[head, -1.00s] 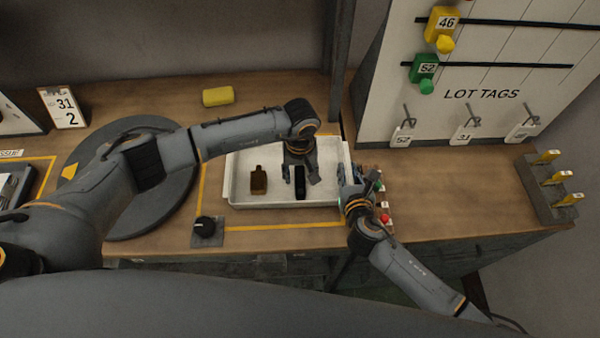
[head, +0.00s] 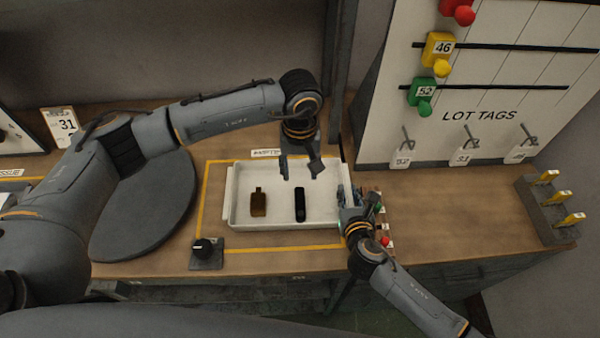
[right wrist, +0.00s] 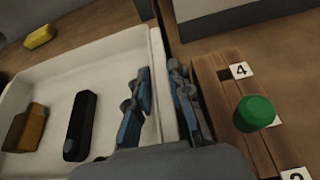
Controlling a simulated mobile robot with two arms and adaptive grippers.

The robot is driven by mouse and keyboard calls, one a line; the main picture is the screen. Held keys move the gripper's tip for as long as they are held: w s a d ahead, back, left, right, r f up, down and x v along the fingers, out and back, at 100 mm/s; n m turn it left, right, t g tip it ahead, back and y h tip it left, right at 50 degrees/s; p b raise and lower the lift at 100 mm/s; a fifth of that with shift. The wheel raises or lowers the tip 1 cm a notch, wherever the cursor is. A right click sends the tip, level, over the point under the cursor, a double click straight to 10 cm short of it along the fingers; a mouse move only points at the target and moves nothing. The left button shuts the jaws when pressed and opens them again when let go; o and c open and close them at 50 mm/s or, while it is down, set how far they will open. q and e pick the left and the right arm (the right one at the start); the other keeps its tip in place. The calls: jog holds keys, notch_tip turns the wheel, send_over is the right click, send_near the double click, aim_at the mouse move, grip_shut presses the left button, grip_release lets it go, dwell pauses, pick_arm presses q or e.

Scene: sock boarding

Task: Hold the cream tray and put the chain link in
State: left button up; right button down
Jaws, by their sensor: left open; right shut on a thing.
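The cream tray (head: 234,196) lies on the bench, its right wall between the fingers of my right gripper (head: 345,192). The right wrist view shows that gripper (right wrist: 158,100) shut on the tray's wall. A long black piece (head: 300,205), seemingly the chain link, lies inside the tray, right of its middle; it also shows in the right wrist view (right wrist: 80,126). A brown bottle-shaped thing (head: 258,204) lies in the tray to its left. My left gripper (head: 300,168) is open and empty above the tray's back part, apart from the black piece.
A dark round turntable (head: 150,205) is left of the tray, under my left arm. A wooden block with a green button (right wrist: 254,113) is right of the tray. The lot tags board (head: 475,85) stands at back right.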

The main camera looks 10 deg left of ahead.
jog(key=c, duration=1.1)
grip_release()
jog(key=shift+c, duration=0.2)
jog(key=v, duration=1.2)
jog(key=shift+s+a, duration=0.1)
jog(key=shift+s+f, duration=0.1)
